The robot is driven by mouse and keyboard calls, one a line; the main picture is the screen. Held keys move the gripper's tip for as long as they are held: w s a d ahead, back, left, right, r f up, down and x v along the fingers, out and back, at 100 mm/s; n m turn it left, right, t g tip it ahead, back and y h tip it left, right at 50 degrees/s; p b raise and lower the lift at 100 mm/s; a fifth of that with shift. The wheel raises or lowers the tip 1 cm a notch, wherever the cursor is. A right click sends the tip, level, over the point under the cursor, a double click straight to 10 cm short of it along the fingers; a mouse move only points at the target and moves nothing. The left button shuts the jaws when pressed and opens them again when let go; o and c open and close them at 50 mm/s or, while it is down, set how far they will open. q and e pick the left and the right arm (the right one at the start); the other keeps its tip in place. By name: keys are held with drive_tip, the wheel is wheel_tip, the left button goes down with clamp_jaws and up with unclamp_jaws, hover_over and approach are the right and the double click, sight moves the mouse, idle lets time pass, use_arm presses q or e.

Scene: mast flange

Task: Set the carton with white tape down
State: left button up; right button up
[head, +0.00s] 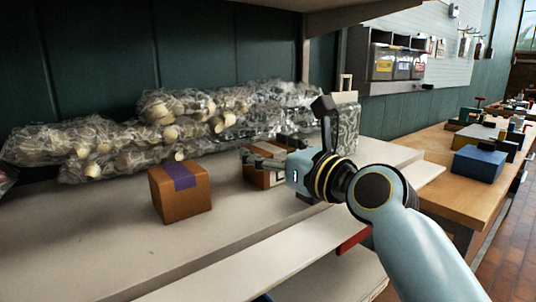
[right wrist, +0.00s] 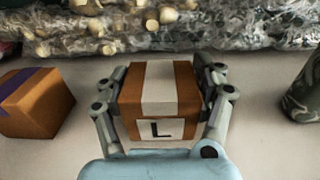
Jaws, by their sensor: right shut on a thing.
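The carton with white tape (right wrist: 160,92) is a brown box with a white strip over its top and a white label marked "L". In the right wrist view it sits between the two fingers of my right gripper (right wrist: 163,95), which is shut on it from both sides. In the head view the carton (head: 258,178) is partly hidden by my right gripper (head: 262,160), at the pale shelf. I cannot tell whether its underside touches the shelf. My left gripper is not in view.
A brown carton with purple tape (head: 180,190) stands on the shelf (head: 100,225) to the left. Wrapped bundles (head: 170,125) lie along the back. A grey patterned object (head: 345,120) stands to the right. The shelf's front left is clear.

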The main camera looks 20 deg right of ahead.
drive_tip(key=o, duration=1.6)
drive_tip(key=shift+r, duration=0.1)
drive_tip(key=p+v, duration=0.1)
drive_tip(key=v, duration=1.1)
